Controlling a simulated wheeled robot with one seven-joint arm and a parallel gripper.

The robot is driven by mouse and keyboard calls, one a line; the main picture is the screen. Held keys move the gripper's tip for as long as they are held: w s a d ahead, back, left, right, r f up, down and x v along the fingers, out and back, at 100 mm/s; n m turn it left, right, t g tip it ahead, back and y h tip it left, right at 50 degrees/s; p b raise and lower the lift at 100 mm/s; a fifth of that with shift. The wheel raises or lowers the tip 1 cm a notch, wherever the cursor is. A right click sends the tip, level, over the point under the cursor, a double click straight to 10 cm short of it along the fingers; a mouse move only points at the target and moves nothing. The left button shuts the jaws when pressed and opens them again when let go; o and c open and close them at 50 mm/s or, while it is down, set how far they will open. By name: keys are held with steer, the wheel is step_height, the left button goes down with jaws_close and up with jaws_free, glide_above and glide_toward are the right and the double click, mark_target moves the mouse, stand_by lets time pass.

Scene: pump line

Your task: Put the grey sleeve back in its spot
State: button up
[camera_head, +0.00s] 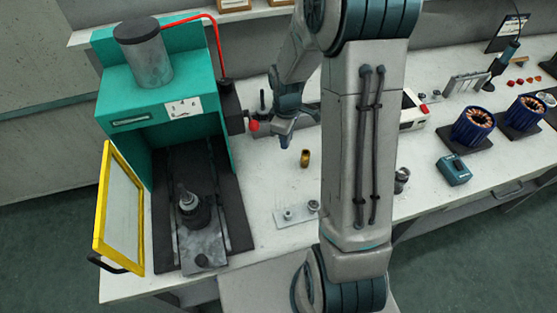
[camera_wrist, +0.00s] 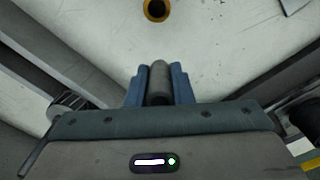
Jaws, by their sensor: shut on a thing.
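My gripper (camera_head: 285,137) is above the white bench, to the right of the teal press and behind a brass ring. In the wrist view its two blue fingers (camera_wrist: 159,84) are shut on the grey sleeve (camera_wrist: 159,72), a small grey cylinder held between them. In the head view the sleeve is too small and too hidden by the fingers to make out clearly. A light metal plate (camera_head: 283,222) with small grey round parts on it lies on the bench nearer the front, partly hidden by my arm. I cannot tell which place is the sleeve's spot.
The brass ring (camera_head: 305,158) stands on the bench, also in the wrist view (camera_wrist: 156,10). The teal press (camera_head: 115,91) has its yellow-framed door (camera_head: 121,213) open and a red-knobbed lever (camera_head: 254,126) near my gripper.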

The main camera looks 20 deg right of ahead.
mark_target(279, 171)
steer(key=n+b, duration=0.1)
steer(key=n, duration=0.1)
steer(key=s+a+n+b, duration=0.1)
steer(key=n, duration=0.1)
steer(key=s+a+f+n+b, duration=0.1)
steer(key=n, duration=0.1)
steer(key=shift+b, duration=0.3)
steer(key=n+b, duration=0.1)
steer(key=n, duration=0.1)
steer(key=s+a+n+b, duration=0.1)
steer(key=n, duration=0.1)
steer(key=s+n+b, duration=0.1)
steer(key=n, duration=0.1)
steer(key=shift+a+f, duration=0.2)
step_height(279, 171, down, 4)
steer(key=b, duration=0.4)
steer(key=shift+f, duration=0.15)
steer(key=shift+f, duration=0.4)
stand_by(0.4)
steer(key=o, duration=1.1)
steer(key=shift+o, duration=0.2)
